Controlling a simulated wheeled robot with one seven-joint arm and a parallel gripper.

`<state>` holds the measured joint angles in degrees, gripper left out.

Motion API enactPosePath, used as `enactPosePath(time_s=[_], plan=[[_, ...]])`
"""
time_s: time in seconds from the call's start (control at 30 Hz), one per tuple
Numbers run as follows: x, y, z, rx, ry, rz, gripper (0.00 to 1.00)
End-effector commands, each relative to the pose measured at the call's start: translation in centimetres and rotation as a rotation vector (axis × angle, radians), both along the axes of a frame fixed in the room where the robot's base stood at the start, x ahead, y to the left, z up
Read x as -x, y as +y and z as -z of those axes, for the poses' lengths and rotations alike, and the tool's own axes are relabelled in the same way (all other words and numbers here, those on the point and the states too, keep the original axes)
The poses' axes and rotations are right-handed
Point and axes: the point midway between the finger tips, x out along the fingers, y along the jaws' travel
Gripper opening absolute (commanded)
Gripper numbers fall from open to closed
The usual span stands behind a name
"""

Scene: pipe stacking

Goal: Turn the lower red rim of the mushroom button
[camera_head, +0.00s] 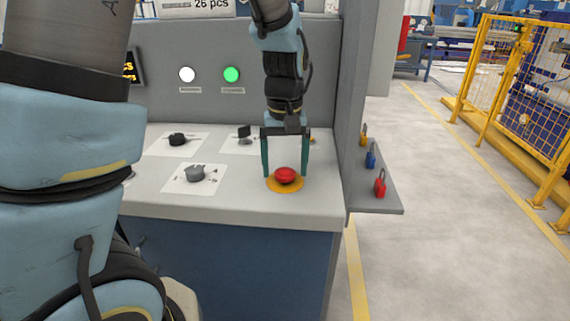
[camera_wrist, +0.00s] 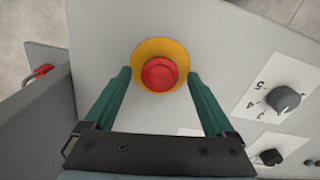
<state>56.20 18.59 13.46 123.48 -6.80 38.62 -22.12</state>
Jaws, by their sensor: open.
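The red mushroom button (camera_head: 286,175) sits on a round yellow plate (camera_head: 285,188) near the front right of the grey console top. In the wrist view, the red button (camera_wrist: 159,73) and its yellow plate (camera_wrist: 150,47) show whole, with a rim around the raised red centre. My gripper (camera_head: 286,172) points down with its two green fingers apart, one on each side of the button in the picture. In the wrist view, my gripper (camera_wrist: 159,74) is open and empty, its fingertips beside the yellow plate. Whether the fingers touch anything cannot be told.
A grey rotary knob (camera_head: 195,173) stands left of the button, with a black knob (camera_head: 178,139) behind it. White and green lights (camera_head: 231,74) are on the upright panel. A side shelf (camera_head: 390,198) at right carries yellow, blue and red padlocks (camera_head: 380,186).

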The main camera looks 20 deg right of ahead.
Motion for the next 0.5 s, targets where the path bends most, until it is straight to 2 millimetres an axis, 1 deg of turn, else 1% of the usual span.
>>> enactPosePath(time_s=[0.13,0.17,0.5], plan=[[-0.01,0.00,-0.01,0.000,0.000,0.000,0.89],[-0.01,0.00,-0.01,0.000,0.000,0.000,0.87],[-0.02,-0.01,-0.03,0.000,0.000,0.000,0.49]])
